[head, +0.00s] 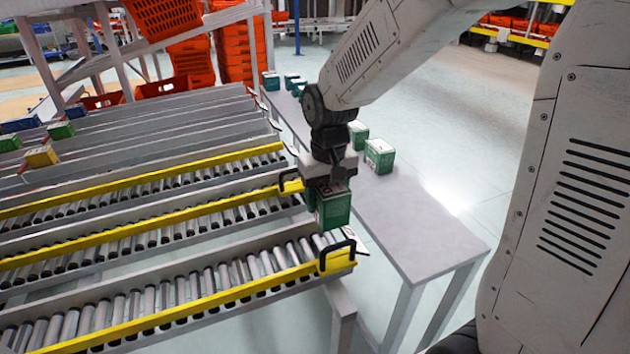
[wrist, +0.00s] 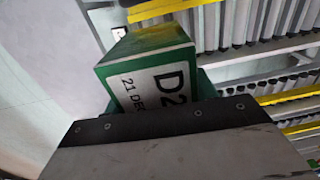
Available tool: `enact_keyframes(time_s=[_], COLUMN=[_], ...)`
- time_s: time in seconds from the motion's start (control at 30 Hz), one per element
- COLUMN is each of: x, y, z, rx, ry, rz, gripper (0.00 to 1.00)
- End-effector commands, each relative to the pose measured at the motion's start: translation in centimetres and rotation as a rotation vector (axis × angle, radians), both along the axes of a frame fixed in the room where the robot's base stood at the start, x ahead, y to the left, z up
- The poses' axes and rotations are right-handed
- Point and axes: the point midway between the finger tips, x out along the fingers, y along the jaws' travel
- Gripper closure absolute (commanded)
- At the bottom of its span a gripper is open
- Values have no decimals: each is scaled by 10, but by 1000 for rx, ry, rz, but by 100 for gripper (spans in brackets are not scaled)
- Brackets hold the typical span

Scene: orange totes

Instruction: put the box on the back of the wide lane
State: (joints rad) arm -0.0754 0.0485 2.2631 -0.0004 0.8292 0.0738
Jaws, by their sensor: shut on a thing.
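My gripper (head: 330,180) is shut on a green box (head: 333,209) and holds it at the right-hand end of the roller lanes. The box also shows in the wrist view (wrist: 147,65), with a white label reading "D2" and "21 DEC". The front roller lane (head: 200,284) has a yellow rail and metal rollers. Another yellow-railed roller lane (head: 150,232) lies behind it. The box appears over the end of the lanes, near the black handles; I cannot tell whether it touches the rollers. The fingertips are mostly hidden.
A grey table (head: 415,225) stands right of the lanes, with green boxes (head: 379,155) towards its back. Its front part is clear. A black handle (head: 336,258) stands up at the front lane's end. Yellow (head: 41,156) and green boxes sit on far-left lanes. Orange totes (head: 235,55) are stacked behind.

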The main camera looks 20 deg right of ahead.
Motion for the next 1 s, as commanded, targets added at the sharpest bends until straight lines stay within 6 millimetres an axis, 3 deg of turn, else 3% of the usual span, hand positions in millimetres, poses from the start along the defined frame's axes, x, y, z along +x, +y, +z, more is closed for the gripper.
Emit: enact_keyframes(time_s=[0.27, 0.7, 1.0], x=[-1, -1, 0], y=[0, -1, -1], z=[-18, -67, -83], rx=[0, 0, 0], ry=[2, 2, 0], rz=[0, -2, -1], gripper=[70, 70, 70])
